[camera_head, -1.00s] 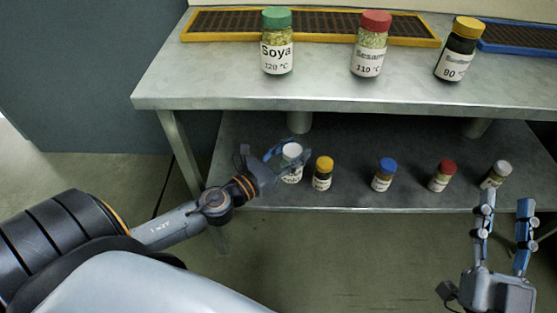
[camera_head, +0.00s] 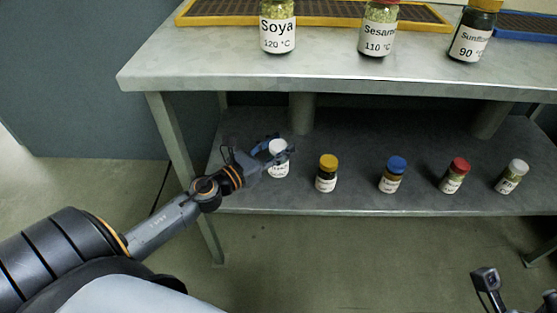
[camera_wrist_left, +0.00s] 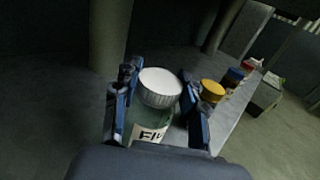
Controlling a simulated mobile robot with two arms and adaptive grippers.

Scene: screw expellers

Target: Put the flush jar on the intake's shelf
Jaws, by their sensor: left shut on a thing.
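The flush jar (camera_head: 279,170) has a white lid and a white label; in the left wrist view (camera_wrist_left: 150,133) the label's start reads "Flu". It is upright at the left end of the lower shelf (camera_head: 300,200). My left gripper (camera_head: 277,152) is shut on it, with a finger on each side just below the lid, as the left wrist view (camera_wrist_left: 157,84) shows. I cannot tell whether the jar's base touches the shelf. My right gripper (camera_head: 518,292) is cut off at the bottom right corner, and its fingers are not clear. No shelf is marked as the intake's.
On the lower shelf stand jars with yellow (camera_head: 327,175), blue (camera_head: 392,177), red (camera_head: 454,178) and grey-white (camera_head: 511,178) lids. The upper table (camera_head: 220,68) holds Soya (camera_head: 278,30), Sesame (camera_head: 378,35) and Sunflower (camera_head: 470,40) jars before framed grates. A table leg (camera_head: 185,170) stands left.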

